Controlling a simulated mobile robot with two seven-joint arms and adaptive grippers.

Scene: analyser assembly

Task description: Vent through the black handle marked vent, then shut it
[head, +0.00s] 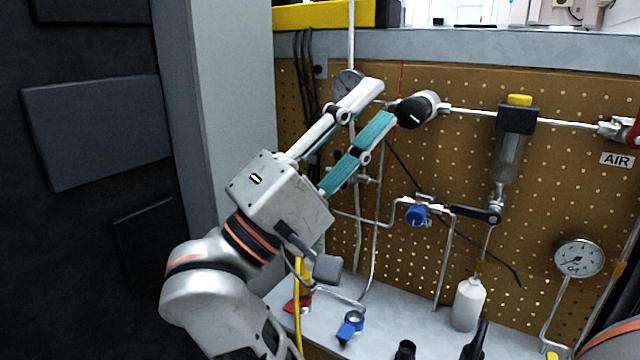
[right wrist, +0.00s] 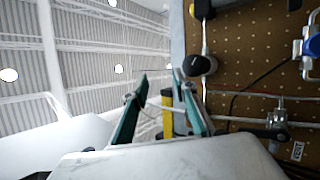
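A black lever handle (head: 475,213) lies near level at the pipe fitting below the filter bowl (head: 508,158). A round black knob (head: 412,112) with a white mark sits higher on the board. It also shows in the right wrist view (right wrist: 199,66). I cannot read a vent marking on either. My right gripper (head: 379,105) is open and empty, its fingertips just left of the black knob and apart from it, well up and left of the lever. In the right wrist view its fingers (right wrist: 162,76) stand apart. My left gripper is not in view.
A blue-handled valve (head: 416,215) sits left of the lever. A white bottle (head: 468,304) stands below it on the grey ledge. A gauge (head: 580,257) is at right, under the AIR label (head: 617,160). Thin pipes cross the pegboard (head: 560,190). A grey column (head: 230,90) stands left.

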